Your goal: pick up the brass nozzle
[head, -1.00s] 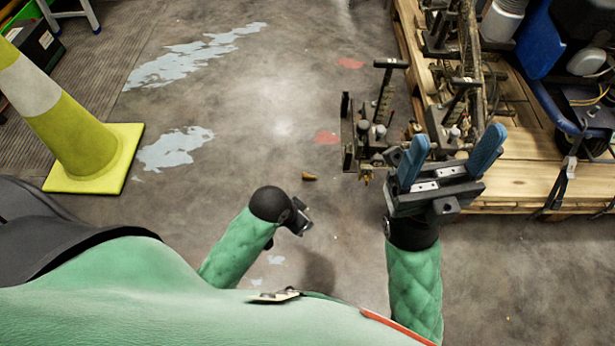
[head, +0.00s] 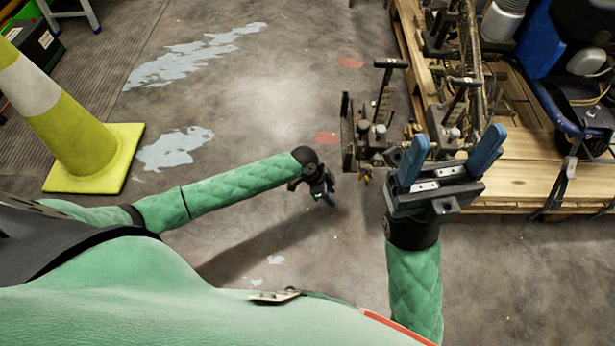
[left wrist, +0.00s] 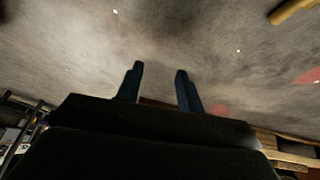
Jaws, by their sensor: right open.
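The brass nozzle (left wrist: 292,10) shows as a brass-coloured piece on the floor, cut off by the top right corner of the left wrist view. In the head view it is hidden behind my left arm. My left gripper (head: 326,199) points down over the floor near the striper. In the left wrist view its two dark blue fingers (left wrist: 159,68) are apart with nothing between them, and the nozzle is outside them, up and to the right. My right gripper (head: 452,156) is open and empty, its blue fingers pointing away from me.
The line striper (head: 375,125) stands beside and on a wooden pallet (head: 515,180), just beyond my grippers. A yellow-and-white cone (head: 85,145) stands at the left. The concrete floor between cone and striper is clear, with pale and red paint patches.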

